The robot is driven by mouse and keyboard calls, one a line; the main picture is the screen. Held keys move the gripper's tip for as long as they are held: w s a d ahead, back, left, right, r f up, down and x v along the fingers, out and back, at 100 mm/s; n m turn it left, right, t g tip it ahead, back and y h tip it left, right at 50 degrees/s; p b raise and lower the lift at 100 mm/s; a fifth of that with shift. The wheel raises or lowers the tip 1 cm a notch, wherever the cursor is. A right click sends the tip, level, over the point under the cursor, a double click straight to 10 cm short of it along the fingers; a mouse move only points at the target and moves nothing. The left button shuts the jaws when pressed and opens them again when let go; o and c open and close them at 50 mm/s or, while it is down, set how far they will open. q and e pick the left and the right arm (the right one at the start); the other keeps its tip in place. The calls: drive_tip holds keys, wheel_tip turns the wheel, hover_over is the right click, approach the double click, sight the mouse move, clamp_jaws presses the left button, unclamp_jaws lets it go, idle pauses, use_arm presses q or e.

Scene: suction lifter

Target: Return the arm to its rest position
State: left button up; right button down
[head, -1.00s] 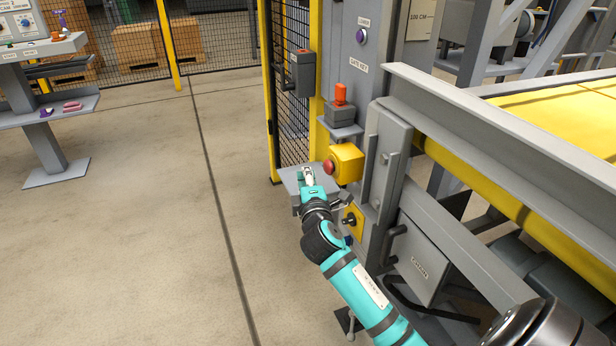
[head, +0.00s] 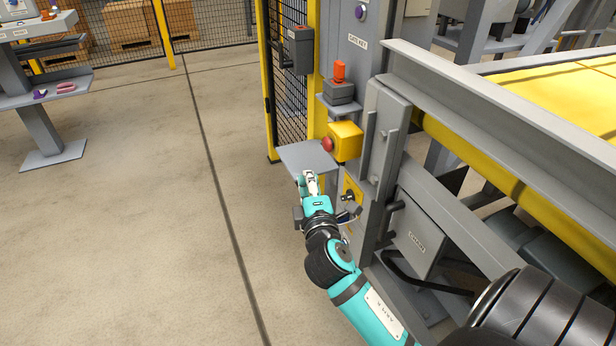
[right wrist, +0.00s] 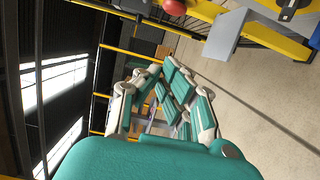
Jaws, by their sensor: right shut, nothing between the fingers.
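My right arm comes in from the lower right of the head view, teal with dark joints. Its gripper (head: 308,180) is shut and empty, in front of the small grey shelf (head: 305,157) on the machine post. In the right wrist view the teal and white fingers (right wrist: 165,85) show, with nothing held between them. The yellow box with a red push button (head: 343,141) is just above and right of the gripper. A yellow plate with a black rotary switch (head: 350,196) is close to the right of the gripper. My left gripper is not in view.
A grey box with an orange-red top (head: 340,83) sits on the post. A yellow-framed mesh fence (head: 290,110) stands behind. The conveyor's grey rail (head: 490,100) fills the right. A grey stand (head: 50,125) is at left. The concrete floor (head: 140,220) between is clear.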

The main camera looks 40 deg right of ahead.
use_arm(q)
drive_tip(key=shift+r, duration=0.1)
